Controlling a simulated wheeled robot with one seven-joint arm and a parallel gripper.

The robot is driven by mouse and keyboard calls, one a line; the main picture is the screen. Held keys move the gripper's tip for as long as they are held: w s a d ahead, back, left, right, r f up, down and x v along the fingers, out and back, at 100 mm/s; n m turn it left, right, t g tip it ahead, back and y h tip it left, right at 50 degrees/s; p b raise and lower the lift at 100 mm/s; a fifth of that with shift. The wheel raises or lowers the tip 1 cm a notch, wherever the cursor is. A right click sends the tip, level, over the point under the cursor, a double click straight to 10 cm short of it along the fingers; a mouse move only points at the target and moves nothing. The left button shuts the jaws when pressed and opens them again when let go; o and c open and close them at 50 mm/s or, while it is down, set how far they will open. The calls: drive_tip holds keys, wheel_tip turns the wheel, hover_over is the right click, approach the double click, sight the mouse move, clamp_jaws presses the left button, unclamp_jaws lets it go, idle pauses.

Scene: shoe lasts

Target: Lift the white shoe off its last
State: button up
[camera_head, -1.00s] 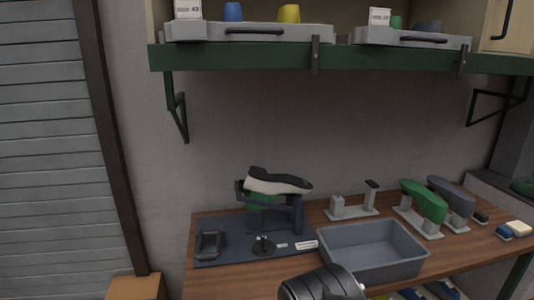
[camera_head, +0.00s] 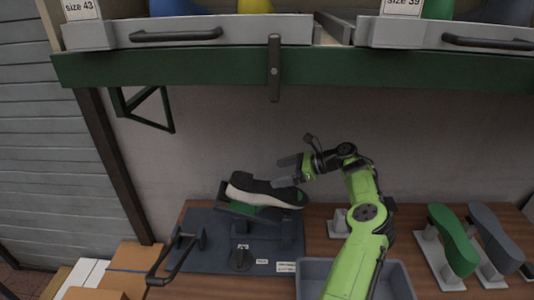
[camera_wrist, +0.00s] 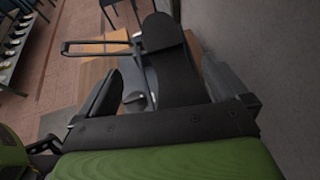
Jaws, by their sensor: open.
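My gripper (camera_head: 279,172) is open and reaches in from the right at the right end of the shoe. In the wrist view, the dark shoe (camera_wrist: 170,68) lies between the spread fingers (camera_wrist: 162,72). I cannot tell whether either finger touches it.
A grey bin (camera_head: 312,268) stands under my arm. A green last (camera_head: 453,238) and a grey last (camera_head: 497,236) stand at right. A black handle (camera_head: 172,258) rises at the stand's left. A green shelf (camera_head: 200,68) with drawers hangs above. Boxes (camera_head: 135,257) sit lower left.

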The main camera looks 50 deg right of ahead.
sight(248, 179)
drive_tip(key=shift+m, duration=0.3)
drive_tip(key=p+x, duration=0.1)
drive_tip(key=x, duration=1.4)
drive_tip(key=shift+w+d, duration=0.15)
drive_tip(key=shift+w, duration=0.1)
drive_tip(key=shift+c, duration=0.5)
drive_tip(key=c, duration=1)
drive_tip(key=shift+t, duration=0.3)
wheel_tip(248, 179, up, 6)
drive_tip(key=p, duration=0.4)
drive_tip(key=shift+r+p, duration=0.2)
drive_tip(key=shift+p, duration=0.15)
drive_tip(key=shift+r+p, duration=0.35)
drive_tip(key=shift+r, duration=4.05)
drive_tip(key=shift+c, duration=0.8)
